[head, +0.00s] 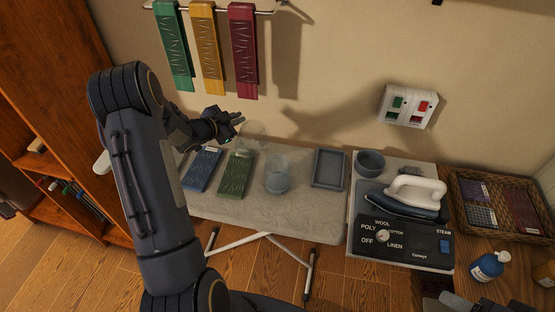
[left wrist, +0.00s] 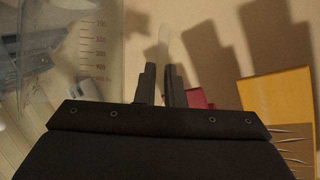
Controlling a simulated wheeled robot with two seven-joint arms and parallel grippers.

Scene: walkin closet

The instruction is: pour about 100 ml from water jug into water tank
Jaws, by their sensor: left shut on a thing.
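My left gripper (head: 234,119) is above the far edge of the ironing board, near the wall. It is shut on a clear water jug (head: 252,134), which shows faintly just right of the fingertips. In the left wrist view the fingers (left wrist: 161,85) are close together with a thin pale strip, perhaps the jug's handle, beyond them. A clear wall with red volume marks (left wrist: 90,45) fills the left side there. A clear bluish vessel (head: 277,176), perhaps the water tank, stands upright on the board. Its water level cannot be made out. My right gripper is not clearly seen.
Blue (head: 203,168) and green (head: 236,174) cloths lie on the board (head: 310,215) left of the vessel. A grey tray (head: 330,168) lies to its right. A bowl (head: 370,162) and an iron (head: 412,197) stand on the steam station (head: 398,244). Cloths hang on the wall.

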